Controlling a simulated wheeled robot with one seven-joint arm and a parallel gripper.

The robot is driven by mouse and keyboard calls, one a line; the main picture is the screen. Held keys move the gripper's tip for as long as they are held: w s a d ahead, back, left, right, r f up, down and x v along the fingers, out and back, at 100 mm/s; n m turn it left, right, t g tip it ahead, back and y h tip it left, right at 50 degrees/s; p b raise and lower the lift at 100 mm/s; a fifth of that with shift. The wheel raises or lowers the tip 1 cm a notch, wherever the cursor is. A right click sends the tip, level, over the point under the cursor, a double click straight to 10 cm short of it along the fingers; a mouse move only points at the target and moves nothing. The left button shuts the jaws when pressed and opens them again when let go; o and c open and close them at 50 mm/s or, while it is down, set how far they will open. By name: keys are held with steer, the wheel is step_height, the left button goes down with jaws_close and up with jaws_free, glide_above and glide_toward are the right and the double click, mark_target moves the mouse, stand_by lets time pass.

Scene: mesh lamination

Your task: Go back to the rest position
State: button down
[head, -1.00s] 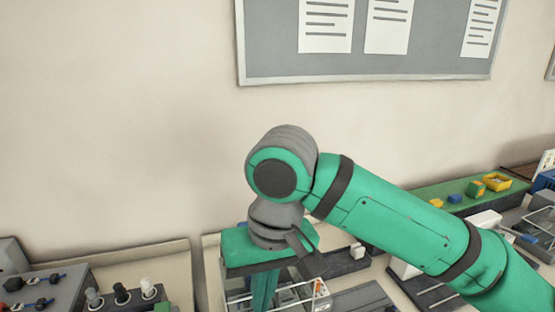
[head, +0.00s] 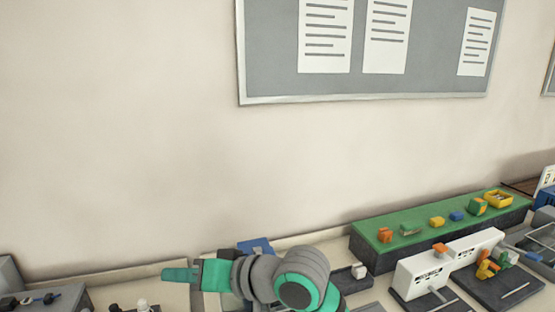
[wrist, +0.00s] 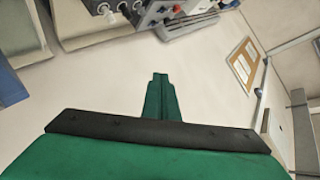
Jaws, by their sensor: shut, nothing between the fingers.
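My gripper (head: 180,275) shows at the lower left-centre of the head view. Its green fingers point left, roughly level, above the bench. The fingers are together with nothing between them. The wrist view also shows the closed green fingers of my gripper (wrist: 160,82), with pale floor or wall behind them. My grey and green arm joints sit to the right of the gripper and hide part of the bench.
A green-topped block (head: 345,245) with several small coloured parts stands at the back right. White upright fixtures (head: 425,275) stand in front of it. A grey unit with knobs (head: 40,300) is at the lower left. A notice board (head: 270,60) hangs on the wall; the space before it is clear.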

steer(key=w+d+f+m+t, duration=0.3)
steer(key=w+f+m+t, duration=0.2)
steer(key=f+m+t, duration=0.5)
steer(key=s+d+f+m+t+h, duration=0.25)
steer(key=s+f+h, duration=0.2)
steer(key=f, duration=0.35)
steer(key=s+d+f+m+t+h, duration=0.1)
steer(key=s+d+f+h, duration=0.35)
steer(key=f, duration=0.35)
steer(key=s+d+f+n+g+h, duration=0.1)
steer(key=s+d+f+h, duration=0.15)
steer(key=s+f, duration=0.35)
steer(key=s+d+f+n+g+h, duration=0.1)
steer(key=s+d+f+h, duration=0.15)
steer(key=s, duration=0.55)
steer(key=s+d+n, duration=0.2)
steer(key=s+n, duration=0.1)
steer(key=s, duration=0.4)
steer(key=s+d+f+n, duration=0.1)
steer(key=s+d+n, duration=0.1)
steer(key=s, duration=0.5)
steer(key=shift+s+n+g+y, duration=0.15)
steer(key=shift+n+g+y, duration=0.2)
steer(key=shift+n, duration=0.3)
